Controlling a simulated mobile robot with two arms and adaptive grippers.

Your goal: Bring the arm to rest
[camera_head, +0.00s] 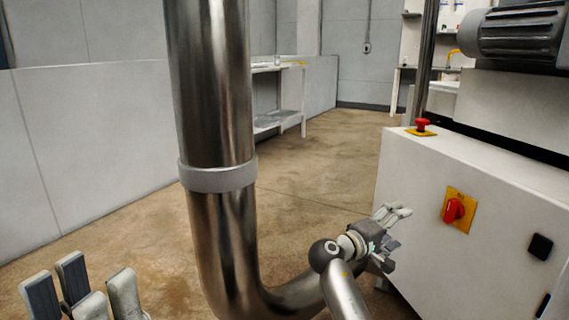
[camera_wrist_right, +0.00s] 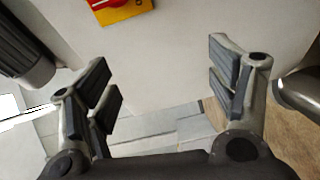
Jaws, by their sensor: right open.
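My right gripper (camera_head: 391,235) is in front of the white machine cabinet (camera_head: 400,185) in the head view. Its fingers are spread and nothing is between them. In the right wrist view the open fingers of the right gripper (camera_wrist_right: 165,95) stand wide apart, with the cabinet's pale face beyond. The red rotary switch (camera_head: 453,210) on its yellow plate is to the right of and beyond this gripper; the yellow plate (camera_wrist_right: 125,11) is at the top of the wrist view. My left gripper (camera_head: 82,285) shows only its fingers at the bottom left. They are apart and look empty.
A red emergency button (camera_head: 422,125) is on top of the cabinet. A grey motor (camera_head: 510,35) is above it at the upper right. A white table (camera_head: 280,122) stands at the back, beside grey wall panels (camera_head: 90,140). The brown floor (camera_head: 310,180) between is clear.

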